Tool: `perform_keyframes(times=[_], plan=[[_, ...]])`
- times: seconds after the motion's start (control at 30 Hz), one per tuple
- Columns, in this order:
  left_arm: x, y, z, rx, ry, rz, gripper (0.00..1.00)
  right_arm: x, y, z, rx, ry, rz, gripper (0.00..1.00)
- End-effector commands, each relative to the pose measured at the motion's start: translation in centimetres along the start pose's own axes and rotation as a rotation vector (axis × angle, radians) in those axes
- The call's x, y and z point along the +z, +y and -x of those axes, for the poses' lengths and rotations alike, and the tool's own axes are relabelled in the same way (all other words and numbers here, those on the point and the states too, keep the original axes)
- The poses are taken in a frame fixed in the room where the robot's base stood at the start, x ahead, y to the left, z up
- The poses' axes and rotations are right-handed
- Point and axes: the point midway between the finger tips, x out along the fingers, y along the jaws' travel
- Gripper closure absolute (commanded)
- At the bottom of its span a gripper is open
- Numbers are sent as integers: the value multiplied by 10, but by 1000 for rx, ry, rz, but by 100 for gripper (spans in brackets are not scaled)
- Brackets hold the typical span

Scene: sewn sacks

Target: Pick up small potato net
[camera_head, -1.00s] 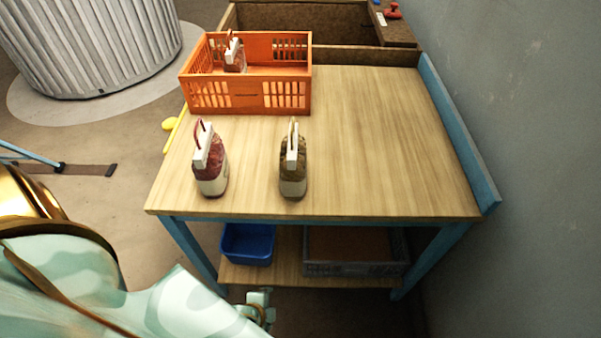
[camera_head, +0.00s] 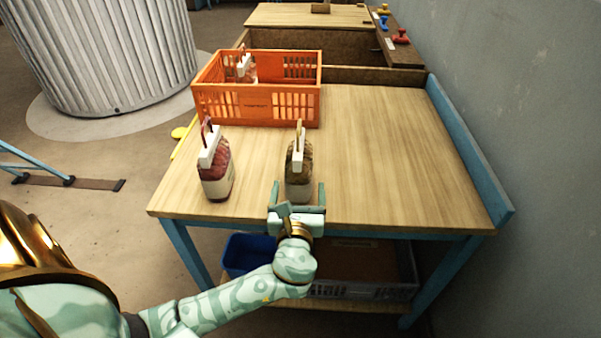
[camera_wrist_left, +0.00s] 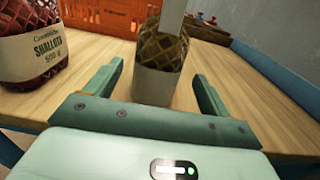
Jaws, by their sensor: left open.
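The small potato net (camera_head: 299,172) stands upright on the wooden table, a brown net with a pale label band and a white header with a loop handle on top. In the left wrist view the net (camera_wrist_left: 162,52) stands just beyond and between the fingertips, its top cut off by the frame. My left gripper (camera_head: 298,193) is open at the table's front edge, its fingers pointing at the net. In the left wrist view its fingers (camera_wrist_left: 158,85) are spread with nothing gripped. Whether they touch the net I cannot tell. My right gripper is not in view.
A red shallots net (camera_head: 216,172) stands to the left of the potato net. An orange crate (camera_head: 257,107) with another net (camera_head: 246,70) in it stands at the back left. The table's right side is clear, up to a blue side board (camera_head: 470,150).

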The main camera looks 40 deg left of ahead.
Motion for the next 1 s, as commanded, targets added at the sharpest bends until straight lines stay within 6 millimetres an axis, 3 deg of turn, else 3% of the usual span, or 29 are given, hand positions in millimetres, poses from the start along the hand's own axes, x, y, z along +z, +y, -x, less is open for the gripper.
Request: perform_keyframes(times=[0.23,0.5,0.77,1.0], plan=[[-4,0,-23,-1,1,0,18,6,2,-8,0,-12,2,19],[-9,2,-63,-1,2,0,18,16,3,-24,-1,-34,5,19],[-6,2,-67,-2,3,2,18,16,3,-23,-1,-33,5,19],[-6,2,-67,-2,3,2,82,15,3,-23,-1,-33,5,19]])
